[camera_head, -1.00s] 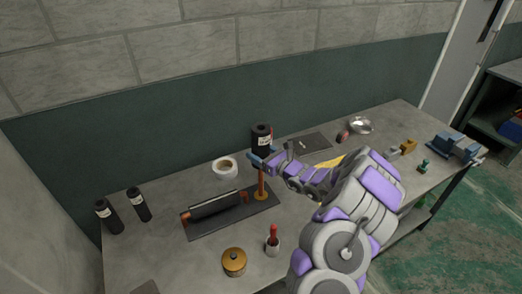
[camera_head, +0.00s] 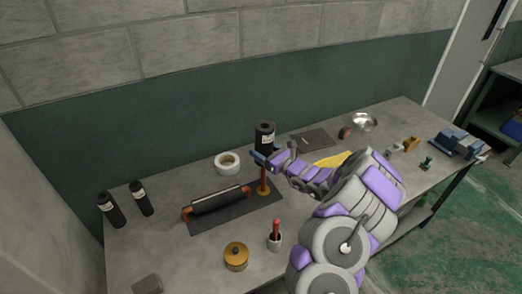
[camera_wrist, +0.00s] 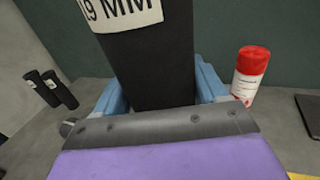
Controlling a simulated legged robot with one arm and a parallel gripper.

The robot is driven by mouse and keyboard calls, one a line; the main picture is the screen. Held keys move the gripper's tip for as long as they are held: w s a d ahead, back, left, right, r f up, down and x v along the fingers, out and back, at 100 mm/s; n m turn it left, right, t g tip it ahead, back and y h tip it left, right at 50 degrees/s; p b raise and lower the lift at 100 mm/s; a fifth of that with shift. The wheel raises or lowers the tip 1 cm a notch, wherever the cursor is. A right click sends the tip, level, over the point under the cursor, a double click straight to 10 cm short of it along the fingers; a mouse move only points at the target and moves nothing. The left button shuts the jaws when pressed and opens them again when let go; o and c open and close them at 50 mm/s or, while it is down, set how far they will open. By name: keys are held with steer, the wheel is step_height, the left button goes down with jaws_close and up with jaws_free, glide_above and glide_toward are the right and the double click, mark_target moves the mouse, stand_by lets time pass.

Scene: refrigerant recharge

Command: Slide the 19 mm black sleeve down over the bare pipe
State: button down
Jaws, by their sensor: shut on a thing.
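My gripper (camera_head: 262,156) is shut on the black sleeve (camera_head: 265,134), which stands upright in the jaws. In the wrist view the sleeve (camera_wrist: 150,60) fills the middle, its white label ending in "9 MM", between the blue fingers. The bare copper pipe (camera_head: 264,182) rises from the right end of a dark mat, directly below the gripper in the head view. The pipe's upper end is hidden behind the gripper, and I cannot tell how far it is inside the sleeve.
A black-covered horizontal pipe (camera_head: 217,201) lies on the mat (camera_head: 230,219). A white tape roll (camera_head: 228,163), a brass pot (camera_head: 236,256) and a red-topped bottle (camera_head: 275,236) stand around it. Two black sleeves (camera_head: 111,210) stand at the far left.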

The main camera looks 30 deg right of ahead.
mark_target(265, 175)
steer(key=shift+s+d+f+b, duration=0.15)
steer(key=shift+f+b, duration=0.5)
steer(key=shift+f, duration=1.25)
steer(key=shift+f, duration=0.15)
steer(key=shift+f+b, duration=1)
steer(key=shift+f, duration=1)
steer(key=shift+f, duration=0.15)
steer(key=shift+s+f+b, duration=0.15)
steer(key=shift+f+b, duration=1.05)
steer(key=shift+f, duration=0.7)
